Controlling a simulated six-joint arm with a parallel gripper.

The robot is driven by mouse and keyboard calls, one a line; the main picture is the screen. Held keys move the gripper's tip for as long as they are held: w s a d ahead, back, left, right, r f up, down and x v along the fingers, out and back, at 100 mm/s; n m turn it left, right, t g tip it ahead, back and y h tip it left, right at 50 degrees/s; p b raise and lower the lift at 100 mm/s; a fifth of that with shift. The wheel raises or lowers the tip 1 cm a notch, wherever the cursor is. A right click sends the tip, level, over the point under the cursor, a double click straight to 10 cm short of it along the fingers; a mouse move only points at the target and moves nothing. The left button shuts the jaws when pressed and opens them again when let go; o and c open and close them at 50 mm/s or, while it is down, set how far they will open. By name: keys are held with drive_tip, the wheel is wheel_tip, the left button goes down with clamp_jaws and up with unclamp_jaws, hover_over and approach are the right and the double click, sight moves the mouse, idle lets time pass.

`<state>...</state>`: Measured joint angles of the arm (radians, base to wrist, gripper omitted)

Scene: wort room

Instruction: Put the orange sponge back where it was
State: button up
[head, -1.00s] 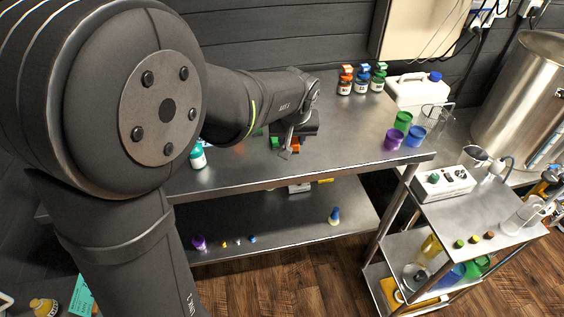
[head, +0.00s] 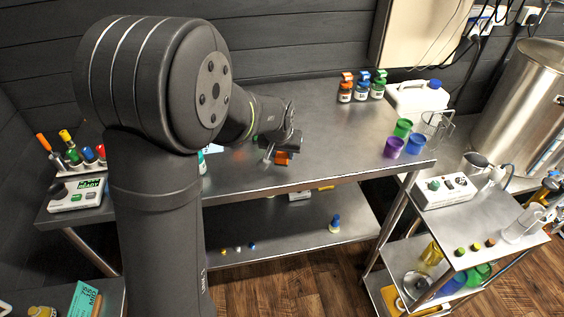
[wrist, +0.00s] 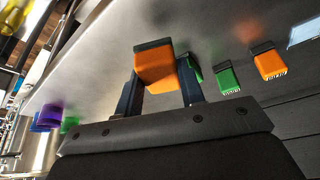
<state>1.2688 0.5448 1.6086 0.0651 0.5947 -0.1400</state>
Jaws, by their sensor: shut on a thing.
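The orange sponge (head: 283,158) has a dark layer on one face. In the wrist view the orange sponge (wrist: 157,72) sits between the two fingers of my gripper (wrist: 160,92). My gripper (head: 270,152) is shut on it, over the steel table (head: 330,135) near its front middle. I cannot tell whether the sponge touches the table. A green thing (wrist: 196,72), partly hidden by a finger, shows just behind it in the wrist view.
Purple (head: 394,147), blue (head: 415,144) and green (head: 403,127) cups stand at the table's right. Three bottles (head: 361,88) stand at the back. The table between is clear.

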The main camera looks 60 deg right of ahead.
sight(282, 163)
drive_tip(key=shift+f, duration=2)
drive_tip(key=shift+f, duration=0.1)
drive_tip(key=o, duration=1)
drive_tip(key=v, duration=1.2)
